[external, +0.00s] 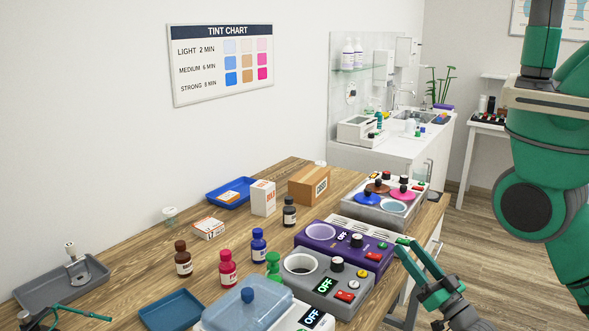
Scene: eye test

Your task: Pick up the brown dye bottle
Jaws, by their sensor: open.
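The brown dye bottle (183,260) stands upright on the wooden table, left of the pink-red bottle (228,269). It has a dark cap and a pale label. My gripper (405,246) is at the lower right, with its green fingers open and nothing seen between them. Its fingertips overlap the right edge of the purple heater unit in the picture; I cannot tell if they touch it. The gripper is far to the right of the brown bottle, with the heater units and other bottles between them.
A blue bottle (258,246), a black bottle (290,213) and a green object (273,262) stand nearby. The purple unit (372,263) and grey unit (345,303) line the right edge. A small blue tray (170,311) lies in front; a grey tray (95,268) is left.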

